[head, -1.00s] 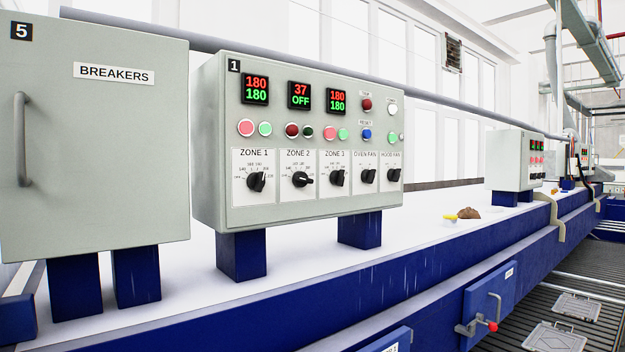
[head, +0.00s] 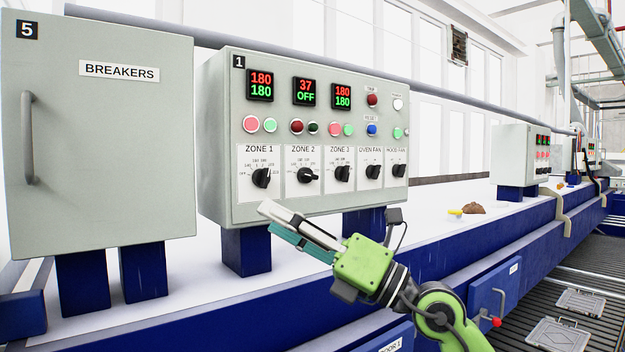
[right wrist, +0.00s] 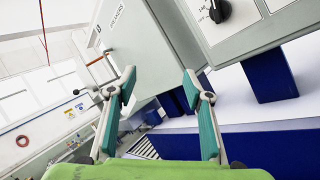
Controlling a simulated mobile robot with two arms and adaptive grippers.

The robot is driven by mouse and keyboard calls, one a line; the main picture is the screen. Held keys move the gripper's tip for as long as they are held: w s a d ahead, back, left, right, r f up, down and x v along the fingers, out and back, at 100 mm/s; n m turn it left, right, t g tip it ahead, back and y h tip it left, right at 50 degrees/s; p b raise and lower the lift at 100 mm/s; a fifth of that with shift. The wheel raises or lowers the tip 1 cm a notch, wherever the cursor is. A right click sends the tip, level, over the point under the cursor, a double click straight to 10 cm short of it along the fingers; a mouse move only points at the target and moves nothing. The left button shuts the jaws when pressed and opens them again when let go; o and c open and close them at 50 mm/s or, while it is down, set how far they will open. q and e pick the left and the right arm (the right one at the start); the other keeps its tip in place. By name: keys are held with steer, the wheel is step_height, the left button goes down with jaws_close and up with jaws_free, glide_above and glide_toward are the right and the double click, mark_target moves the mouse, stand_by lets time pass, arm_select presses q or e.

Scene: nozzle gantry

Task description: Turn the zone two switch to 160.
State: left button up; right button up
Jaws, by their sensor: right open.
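The zone 2 switch (head: 306,175) is a black rotary knob on the front of the grey control box (head: 222,150) marked 1. My right gripper (head: 266,218) is in front of the box's lower edge, below the zone 1 switch (head: 261,178), apart from the knobs. In the right wrist view its two teal-padded fingers (right wrist: 155,90) are spread with nothing between them. A black knob (right wrist: 214,10) shows at the top of that view. My left gripper is not in view.
A grey breaker cabinet (head: 110,190) with a handle stands to the left. The zone 3 switch (head: 343,174) and two fan switches sit right of zone 2. Blue legs (head: 245,250) hold the box above a white surface. A brown lump (head: 474,208) lies farther right.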

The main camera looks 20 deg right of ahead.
steer(key=w+d+r+t+h, duration=0.1)
steer(key=w+d+r+h, duration=0.25)
steer(key=d+h, duration=0.25)
steer(key=m+t+h, duration=0.2)
steer(key=h, duration=0.3)
glide_toward(312, 178)
steer(key=p+x, duration=0.7)
steer(key=x, duration=0.1)
steer(key=shift+w+a+r, duration=0.2)
steer(key=shift+w, duration=0.1)
steer(key=shift+w+a+f, duration=0.15)
steer(key=shift+w, duration=0.3)
steer(key=shift+s, duration=0.1)
steer(key=c, duration=1.1)
